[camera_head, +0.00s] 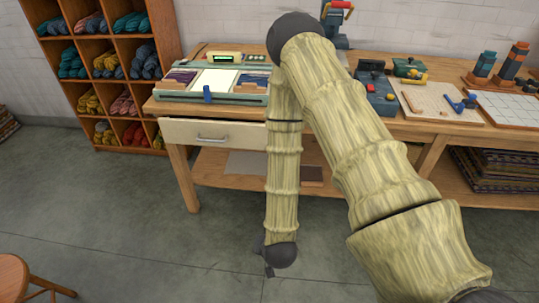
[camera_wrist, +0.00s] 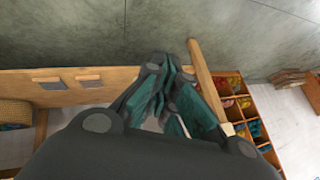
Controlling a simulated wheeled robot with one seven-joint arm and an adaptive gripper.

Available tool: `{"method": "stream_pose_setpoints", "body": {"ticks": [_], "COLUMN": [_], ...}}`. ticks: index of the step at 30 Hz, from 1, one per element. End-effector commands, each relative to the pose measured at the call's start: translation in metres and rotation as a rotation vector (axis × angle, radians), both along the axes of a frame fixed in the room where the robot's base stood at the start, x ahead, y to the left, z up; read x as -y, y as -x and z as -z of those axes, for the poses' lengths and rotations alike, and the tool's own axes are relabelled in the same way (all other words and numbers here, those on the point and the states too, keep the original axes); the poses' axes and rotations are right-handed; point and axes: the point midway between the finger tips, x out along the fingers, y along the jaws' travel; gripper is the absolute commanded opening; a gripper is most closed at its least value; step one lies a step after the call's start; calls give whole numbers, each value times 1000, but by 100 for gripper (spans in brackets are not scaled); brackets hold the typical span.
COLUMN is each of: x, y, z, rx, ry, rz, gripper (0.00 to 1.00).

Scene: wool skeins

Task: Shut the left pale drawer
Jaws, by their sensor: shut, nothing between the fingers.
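The left pale drawer (camera_head: 212,133) is under the left end of the wooden workbench in the head view. It has a cream front with a grey bar handle (camera_head: 212,139). Its front sits close under the bench top's edge; I cannot tell whether a small gap remains. The arm covers its right end. My gripper (camera_head: 269,271) hangs low in front of the bench, right of and below the drawer, apart from the handle. In the wrist view my gripper (camera_wrist: 168,68) has its fingers together and empty. The drawer front is not clearly visible there.
The bench top (camera_head: 180,107) holds a green-grey device, trays and tools. A bench leg (camera_head: 183,178) stands below the drawer; it also shows in the wrist view (camera_wrist: 207,80). Wool shelves (camera_head: 108,75) stand at left, a stool (camera_head: 14,275) at front left. Floor before the drawer is clear.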

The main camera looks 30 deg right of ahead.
Motion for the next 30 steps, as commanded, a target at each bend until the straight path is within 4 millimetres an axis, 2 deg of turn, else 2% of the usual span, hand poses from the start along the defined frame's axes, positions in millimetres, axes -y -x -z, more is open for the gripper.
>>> {"method": "stream_pose_setpoints", "body": {"ticks": [1, 6, 12, 15, 21, 30], "x": [2, 16, 40, 55, 87, 114], "y": [-22, -84, -143, -165, -197, -209], "z": [11, -1, -25, -40, -73, -107], "rx": [66, 282, 540, 670, 917, 1122], "ry": [-27, -119, -245, -313, -449, -563], "rz": [60, 259, 481, 585, 771, 907], "gripper": [0, 0, 0, 0, 0, 0]}}
